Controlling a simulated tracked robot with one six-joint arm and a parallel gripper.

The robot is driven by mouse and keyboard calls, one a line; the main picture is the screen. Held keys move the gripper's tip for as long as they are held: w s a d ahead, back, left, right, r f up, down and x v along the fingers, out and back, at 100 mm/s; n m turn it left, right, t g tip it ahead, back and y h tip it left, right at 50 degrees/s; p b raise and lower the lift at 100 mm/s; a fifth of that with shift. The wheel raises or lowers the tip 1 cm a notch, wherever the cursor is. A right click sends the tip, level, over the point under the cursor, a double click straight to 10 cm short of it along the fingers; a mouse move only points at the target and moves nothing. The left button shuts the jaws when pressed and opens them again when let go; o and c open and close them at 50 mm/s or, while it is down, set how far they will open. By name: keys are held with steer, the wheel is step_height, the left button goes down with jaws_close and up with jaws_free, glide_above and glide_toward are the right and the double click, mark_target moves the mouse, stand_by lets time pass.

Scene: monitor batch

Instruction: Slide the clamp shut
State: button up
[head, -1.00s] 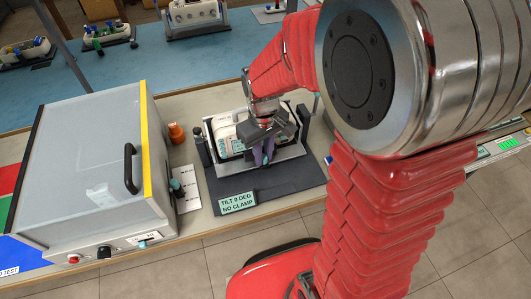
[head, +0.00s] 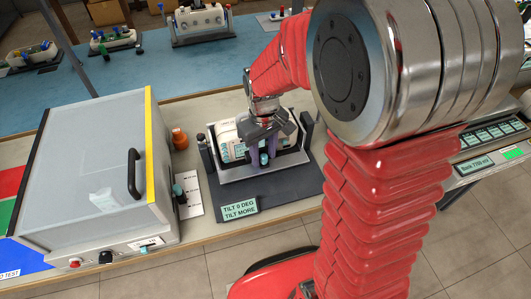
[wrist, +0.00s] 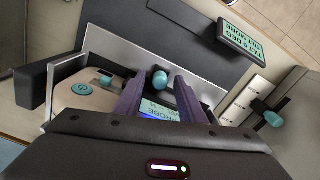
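A white monitor (head: 228,146) with teal buttons lies in a grey metal cradle (head: 262,172) on a dark base plate. The wrist view shows part of the monitor (wrist: 95,98) and its lit screen. A teal knob (head: 264,159), apparently the clamp's handle, is at the cradle's front wall; it also shows in the wrist view (wrist: 160,81). My gripper (head: 264,147) reaches down over the monitor's front. Its purple fingers are apart, with the knob between and just beyond their tips (wrist: 158,86). I see no firm contact. My gripper hides much of the monitor.
A small display (head: 239,209) in front of the base reads "TILT MORE" on its lower line. A large grey box (head: 90,150) with a black handle stands left. An orange bottle (head: 180,139) and a card with another teal knob (head: 179,193) lie between.

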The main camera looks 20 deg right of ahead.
mark_target(263, 155)
step_height(263, 155, up, 14)
steer(key=shift+f, duration=0.15)
stand_by(0.7)
stand_by(0.4)
steer(key=s+r+m+t, duration=0.1)
steer(key=s+r+t, duration=0.1)
steer(key=s, duration=0.5)
steer(key=s+r+m+t, duration=0.2)
steer(key=s+t, duration=0.1)
steer(key=s, duration=0.5)
steer(key=shift+d+r+m+t, duration=0.25)
steer(key=shift+d+m+t, duration=0.05)
steer(key=shift+s, duration=0.1)
steer(key=shift+c, duration=0.7)
